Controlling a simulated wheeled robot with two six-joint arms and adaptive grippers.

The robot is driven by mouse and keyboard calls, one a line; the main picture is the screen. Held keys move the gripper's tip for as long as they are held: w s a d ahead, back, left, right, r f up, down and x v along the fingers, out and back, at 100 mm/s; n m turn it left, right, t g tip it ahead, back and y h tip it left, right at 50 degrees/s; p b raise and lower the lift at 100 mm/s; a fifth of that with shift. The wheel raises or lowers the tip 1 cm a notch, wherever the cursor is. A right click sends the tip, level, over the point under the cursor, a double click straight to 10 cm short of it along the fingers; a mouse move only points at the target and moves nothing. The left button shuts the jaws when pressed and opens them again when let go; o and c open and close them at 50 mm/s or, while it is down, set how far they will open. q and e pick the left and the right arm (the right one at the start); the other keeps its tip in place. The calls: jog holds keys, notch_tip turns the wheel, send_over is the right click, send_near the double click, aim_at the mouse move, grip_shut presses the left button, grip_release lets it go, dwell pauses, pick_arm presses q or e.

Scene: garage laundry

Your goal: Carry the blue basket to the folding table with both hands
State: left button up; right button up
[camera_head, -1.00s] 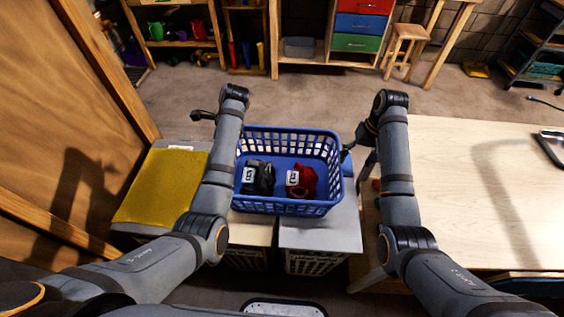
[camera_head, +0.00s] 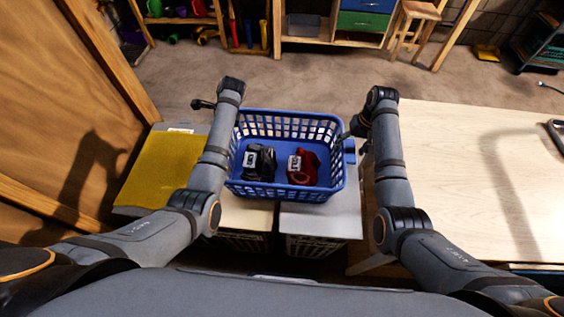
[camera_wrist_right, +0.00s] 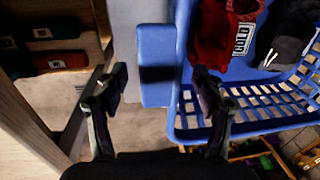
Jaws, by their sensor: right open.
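The blue basket (camera_head: 285,190) rests on pale-topped units in the middle of the head view, with a dark labelled item (camera_head: 259,163) and a red labelled item (camera_head: 302,168) inside. My right gripper (camera_head: 352,138) is at the basket's right side. In the right wrist view my right gripper (camera_wrist_right: 160,84) is open, with the basket's blue side handle (camera_wrist_right: 155,62) in line with the gap between its fingers. My left gripper (camera_head: 203,104) is beyond my left forearm, near the basket's far left corner. Its fingers are too small to judge. A pale wooden table (camera_head: 455,180) stands at the right.
A yellow cloth (camera_head: 160,170) lies on a surface at the left, beside a wooden panel (camera_head: 50,110). Shelves with drawers (camera_head: 357,20) and a wooden stool (camera_head: 415,25) stand at the back. The floor between is open. Most of the table top is clear.

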pick_arm(q)
jog(key=shift+x, duration=1.7)
pick_arm(e)
jog(key=shift+a+f, duration=0.15)
jog(key=shift+f, duration=1.55)
pick_arm(q)
jog(key=c, duration=1.1)
pick_arm(e)
jog(key=c, duration=1.1)
pick_arm(q)
jog(key=shift+c, duration=0.8)
pick_arm(e)
grip_shut()
pick_arm(q)
jog(key=shift+r, duration=0.1)
